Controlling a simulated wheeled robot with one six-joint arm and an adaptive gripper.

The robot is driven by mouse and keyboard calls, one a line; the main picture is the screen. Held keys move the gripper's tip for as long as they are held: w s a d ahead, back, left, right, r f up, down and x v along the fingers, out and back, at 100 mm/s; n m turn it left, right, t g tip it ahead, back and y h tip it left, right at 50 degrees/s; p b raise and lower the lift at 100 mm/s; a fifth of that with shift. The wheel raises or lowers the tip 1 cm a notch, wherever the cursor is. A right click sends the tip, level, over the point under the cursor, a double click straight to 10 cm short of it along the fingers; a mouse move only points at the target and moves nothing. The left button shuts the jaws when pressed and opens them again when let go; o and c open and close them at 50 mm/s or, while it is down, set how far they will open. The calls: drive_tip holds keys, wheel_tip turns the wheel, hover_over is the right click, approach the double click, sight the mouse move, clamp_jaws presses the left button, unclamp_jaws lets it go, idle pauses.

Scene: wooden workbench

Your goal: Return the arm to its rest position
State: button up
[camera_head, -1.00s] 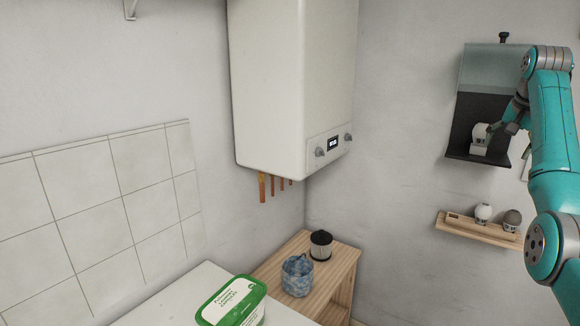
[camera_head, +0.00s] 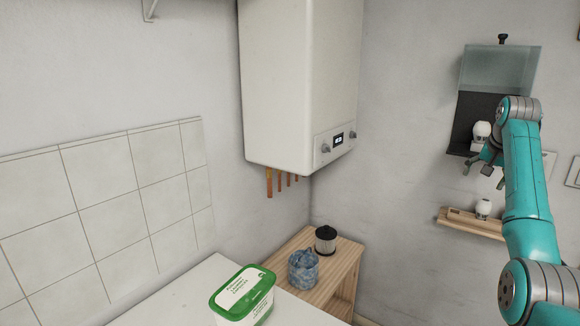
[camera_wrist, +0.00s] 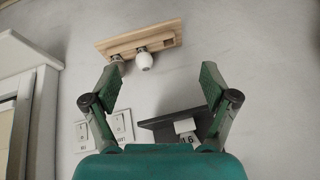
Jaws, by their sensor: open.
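My teal arm reaches up on the right side of the head view. My gripper (camera_head: 484,166) is open, with nothing between its fingers, in front of the wall and just below a dark open box (camera_head: 470,115). The wrist view shows the spread fingers of my gripper (camera_wrist: 160,88) with bare wall between them. A white rounded object (camera_head: 482,131) sits on a pale base in the box; my arm hides part of the box.
A wooden wall shelf (camera_head: 462,220) below the box bears a white rounded object (camera_head: 483,208). A boiler (camera_head: 290,90) hangs left. A small wooden table (camera_head: 340,270) holds a dark canister (camera_head: 325,240) and a blue container (camera_head: 303,268). A green-lidded tub (camera_head: 243,292) stands on the white counter.

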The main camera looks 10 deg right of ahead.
drive_tip(key=w+a+f+n+t, duration=0.1)
drive_tip(key=a+f, duration=0.3)
drive_tip(key=f, duration=0.6)
drive_tip(key=w+a+f+n, duration=0.1)
drive_tip(key=a+f, duration=0.3)
drive_tip(key=f, duration=0.6)
drive_tip(key=w+a+f+t, duration=0.15)
drive_tip(key=a+f, duration=0.25)
drive_tip(key=f, duration=0.6)
drive_tip(key=s+a+f+n+t, duration=0.1)
drive_tip(key=s+a+f+n, duration=0.1)
drive_tip(key=s+a+f, duration=0.7)
drive_tip(key=s+a+f+n+t, duration=0.1)
drive_tip(key=s+a+f, duration=0.4)
drive_tip(key=a+f, duration=0.7)
drive_tip(key=s+a+f+n+t, duration=0.1)
drive_tip(key=s+a+n, duration=0.1)
drive_tip(key=s+a, duration=0.75)
drive_tip(key=s+a+f+n+t, duration=0.15)
drive_tip(key=s+a, duration=0.25)
drive_tip(key=s, duration=1.1)
drive_tip(key=s+a+r+n+t+y, duration=0.1)
drive_tip(key=s+a+r, duration=0.2)
drive_tip(key=s+r, duration=0.7)
drive_tip(key=s+a+r+n+t+y, duration=0.2)
drive_tip(key=s+a+r, duration=0.1)
drive_tip(key=s+r, duration=0.7)
drive_tip(key=shift+s, duration=0.9)
